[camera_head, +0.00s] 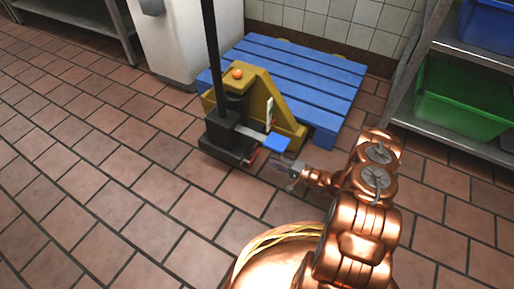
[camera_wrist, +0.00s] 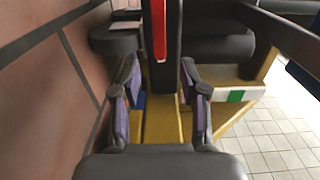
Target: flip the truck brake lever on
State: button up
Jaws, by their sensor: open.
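The truck is a yellow pallet truck (camera_head: 262,98) with a black upright post (camera_head: 213,55) and a black base (camera_head: 228,143). A small red lever (camera_wrist: 159,30) shows in the wrist view against a dark part of the truck. It lines up with the gap between my fingers. A bit of red (camera_head: 252,158) shows low by the truck's base in the head view. My gripper (camera_head: 283,167) is low beside the truck, at its right front. In the wrist view my gripper (camera_wrist: 159,68) is open with nothing held. I cannot tell whether it touches the lever.
A blue slatted pallet (camera_head: 315,75) lies behind the truck. A small blue piece (camera_head: 275,142) juts out just above my gripper. A metal shelf with a green crate (camera_head: 460,100) and a blue crate (camera_head: 490,25) stands at right. Tiled floor is clear at left.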

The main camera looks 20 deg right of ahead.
aim_at(258, 153)
jog(key=shift+b+x, duration=1.55)
jog(key=shift+x, duration=2.1)
jog(key=shift+c, duration=0.4)
jog(key=shift+s, duration=0.1)
grip_shut()
